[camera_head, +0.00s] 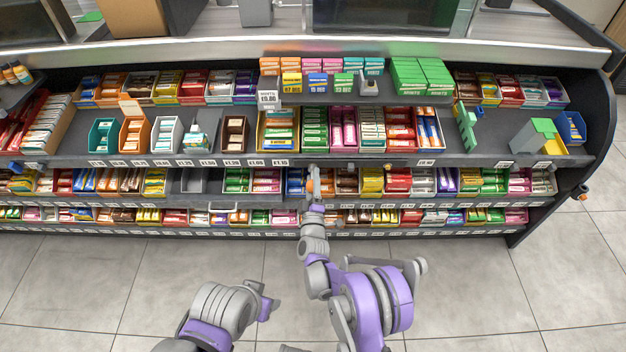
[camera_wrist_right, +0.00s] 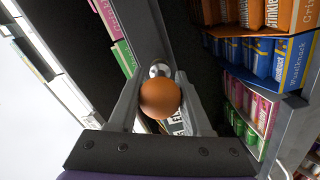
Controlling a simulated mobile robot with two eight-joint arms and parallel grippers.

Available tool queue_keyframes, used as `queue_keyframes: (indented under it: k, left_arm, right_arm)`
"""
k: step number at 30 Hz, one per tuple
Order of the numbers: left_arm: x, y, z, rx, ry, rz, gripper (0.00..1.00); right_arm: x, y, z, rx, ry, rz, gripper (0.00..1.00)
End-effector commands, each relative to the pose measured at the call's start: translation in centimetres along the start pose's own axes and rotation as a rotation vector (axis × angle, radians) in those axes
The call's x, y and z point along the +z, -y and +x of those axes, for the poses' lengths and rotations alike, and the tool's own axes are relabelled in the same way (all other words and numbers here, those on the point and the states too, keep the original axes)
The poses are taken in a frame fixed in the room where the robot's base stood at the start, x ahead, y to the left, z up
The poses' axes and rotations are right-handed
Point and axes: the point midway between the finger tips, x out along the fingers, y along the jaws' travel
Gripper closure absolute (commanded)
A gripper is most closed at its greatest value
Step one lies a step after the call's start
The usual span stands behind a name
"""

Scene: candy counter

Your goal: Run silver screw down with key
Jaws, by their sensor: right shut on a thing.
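My right gripper (camera_head: 312,194) is at the front of the shelves, below the price strip of the middle shelf. In the right wrist view its two fingers are closed around an orange round knob (camera_wrist_right: 160,98), which looks like the handle of the key. The orange also shows in the head view (camera_head: 310,185). A silver round end (camera_wrist_right: 160,68) shows just beyond the knob; it may be the silver screw, and I cannot tell whether the key touches it. The key's shaft is hidden. My left gripper (camera_head: 268,300) hangs low over the floor, away from the shelves, its jaws unclear.
Boxes of candy fill the shelves around my right gripper, such as the blue box (camera_wrist_right: 294,62) at its right. A grey shelf edge (camera_head: 400,162) with price tags runs above it. The tiled floor (camera_head: 480,290) is clear.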

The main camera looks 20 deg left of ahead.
Motion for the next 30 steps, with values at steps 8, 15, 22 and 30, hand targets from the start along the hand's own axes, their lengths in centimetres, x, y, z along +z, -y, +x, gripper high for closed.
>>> queue_keyframes:
  k: [8, 15, 22, 30]
  left_arm:
    - [0.00, 0.00, 0.00, 0.000, 0.000, 0.000, 0.45]
    - [0.00, 0.00, 0.02, 0.000, 0.000, 0.000, 0.45]
    - [0.02, 0.00, 0.09, 0.000, 0.000, 0.000, 0.45]
    - [0.02, 0.00, 0.09, 0.000, 0.000, 0.000, 0.45]
  right_arm:
    - [-0.01, -0.01, 0.00, 0.000, 0.000, 0.000, 1.00]
    - [0.00, -0.01, 0.00, 0.000, 0.000, 0.000, 1.00]
    - [0.00, -0.03, 0.00, 0.000, 0.000, 0.000, 1.00]
    - [-0.01, -0.02, -0.60, 0.000, 0.000, 0.000, 1.00]
